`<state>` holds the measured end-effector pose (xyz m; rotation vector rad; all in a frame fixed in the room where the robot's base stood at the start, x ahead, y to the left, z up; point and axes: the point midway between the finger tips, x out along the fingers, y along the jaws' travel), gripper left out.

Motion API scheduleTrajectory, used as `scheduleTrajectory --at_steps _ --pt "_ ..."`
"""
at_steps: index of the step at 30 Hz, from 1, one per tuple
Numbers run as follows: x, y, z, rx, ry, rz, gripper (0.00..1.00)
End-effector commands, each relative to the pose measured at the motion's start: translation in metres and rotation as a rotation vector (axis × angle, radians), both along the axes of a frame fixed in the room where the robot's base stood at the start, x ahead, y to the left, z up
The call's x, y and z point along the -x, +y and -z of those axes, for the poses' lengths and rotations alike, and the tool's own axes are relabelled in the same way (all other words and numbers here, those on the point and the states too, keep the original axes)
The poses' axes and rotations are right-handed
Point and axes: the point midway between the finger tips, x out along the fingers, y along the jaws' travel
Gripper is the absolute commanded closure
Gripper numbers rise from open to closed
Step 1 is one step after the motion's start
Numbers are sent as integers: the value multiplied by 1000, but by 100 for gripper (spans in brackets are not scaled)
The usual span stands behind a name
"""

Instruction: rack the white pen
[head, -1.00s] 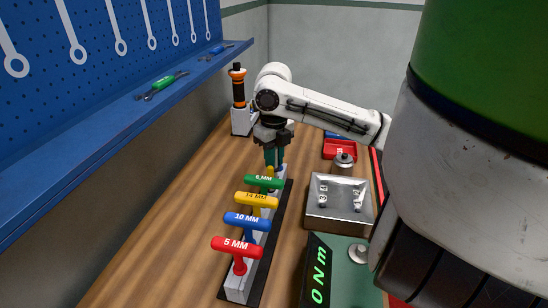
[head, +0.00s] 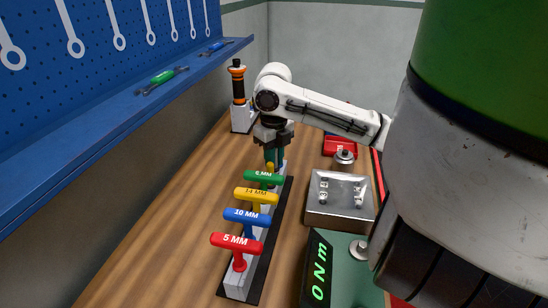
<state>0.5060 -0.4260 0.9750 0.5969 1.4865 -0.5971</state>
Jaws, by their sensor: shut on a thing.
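I cannot make out a white pen in the head view. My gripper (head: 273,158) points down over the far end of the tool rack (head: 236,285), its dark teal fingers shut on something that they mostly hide. A small yellow piece (head: 270,168) shows at the fingertips, just behind the green 6 MM handle; I cannot tell whether it is held. The grey block rack holds upright T-handles in a row: green 6 MM (head: 264,177), yellow 14 MM (head: 256,196), blue 10 MM (head: 247,217) and red 5 MM (head: 237,243).
A metal box with bolts (head: 340,199) and a green torque readout unit (head: 320,268) stand right of the rack. A red tray (head: 340,146) is further back. A black-orange tool (head: 237,83) stands in a holder behind. A blue shelf (head: 120,115) juts out left. Bare wood lies left of the rack.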

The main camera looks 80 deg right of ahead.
Motion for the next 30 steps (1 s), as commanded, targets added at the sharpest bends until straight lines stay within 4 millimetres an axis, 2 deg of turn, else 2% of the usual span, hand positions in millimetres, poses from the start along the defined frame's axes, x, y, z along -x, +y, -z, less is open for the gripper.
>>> scheduleTrajectory --at_steps 30 --pt "0 0 14 0 0 0 100"
